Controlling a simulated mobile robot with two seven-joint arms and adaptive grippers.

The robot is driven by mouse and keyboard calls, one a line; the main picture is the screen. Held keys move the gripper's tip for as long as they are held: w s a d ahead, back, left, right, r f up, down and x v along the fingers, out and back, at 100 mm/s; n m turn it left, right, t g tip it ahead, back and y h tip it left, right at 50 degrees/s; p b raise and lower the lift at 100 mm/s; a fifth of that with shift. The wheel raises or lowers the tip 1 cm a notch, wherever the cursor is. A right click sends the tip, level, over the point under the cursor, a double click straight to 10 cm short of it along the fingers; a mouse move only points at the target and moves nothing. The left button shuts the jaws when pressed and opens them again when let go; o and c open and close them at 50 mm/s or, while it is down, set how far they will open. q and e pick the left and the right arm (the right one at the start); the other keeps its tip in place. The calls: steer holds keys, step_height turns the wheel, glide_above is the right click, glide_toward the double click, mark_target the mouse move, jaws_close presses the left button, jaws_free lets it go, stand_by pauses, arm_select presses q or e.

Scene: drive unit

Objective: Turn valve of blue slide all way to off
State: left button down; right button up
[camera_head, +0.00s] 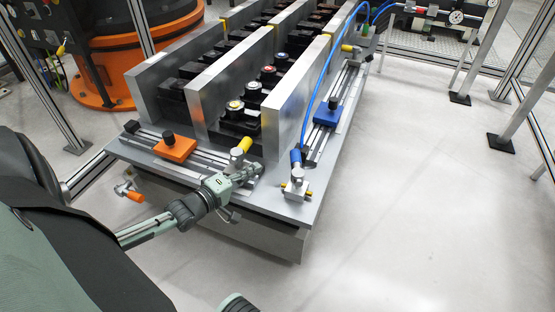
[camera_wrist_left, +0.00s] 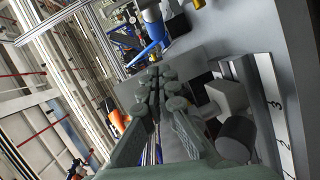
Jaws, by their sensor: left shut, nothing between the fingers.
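The blue slide (camera_head: 327,113) sits on a rail on the right side of the drive unit. At the near end of that rail, a silver valve fitting (camera_head: 295,187) has a blue cylinder (camera_head: 296,158) on top and yellow parts low at its sides. A blue cylinder with blue tubing also shows in the left wrist view (camera_wrist_left: 153,28), beyond the fingers. My left gripper (camera_head: 257,168) is shut and empty, left of this fitting and apart from it, beside a yellow-topped fitting (camera_head: 241,147). Its fingertips (camera_wrist_left: 160,82) meet in the left wrist view. My right gripper is not in view.
An orange slide (camera_head: 174,148) is on the near-left rail. An orange handle (camera_head: 135,196) sticks out at the left corner. Tall metal plates (camera_head: 298,95) stand along the unit. The floor (camera_head: 420,200) on the right is clear; frame posts stand beyond.

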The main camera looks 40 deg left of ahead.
arm_select(q)
glide_toward(292, 158)
steer(key=w+a, duration=0.3)
steer(key=w, duration=0.1)
steer(key=shift+w+d+f+b, duration=0.35)
steer(key=shift+w+d+f, duration=0.35)
steer(key=shift+w+d, duration=0.15)
steer(key=shift+w+d+f, duration=0.2)
steer(key=shift+w+d, duration=0.1)
steer(key=shift+d, duration=0.15)
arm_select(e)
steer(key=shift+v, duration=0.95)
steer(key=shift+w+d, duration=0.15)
arm_select(q)
steer(key=shift+w+f+m+h+b, duration=0.1)
steer(key=shift+w+m+h+b, duration=0.35)
steer(key=shift+m+h+b, duration=0.35)
steer(key=shift+w+d, duration=0.25)
steer(key=shift+w, duration=0.2)
steer(key=shift+w+d, duration=0.3)
steer(key=shift+w, duration=0.2)
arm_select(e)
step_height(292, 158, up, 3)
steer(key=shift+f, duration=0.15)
arm_select(q)
steer(key=shift+s+a+r+p, duration=0.1)
steer(key=shift+a+r+p, duration=0.1)
steer(key=shift+p, duration=0.2)
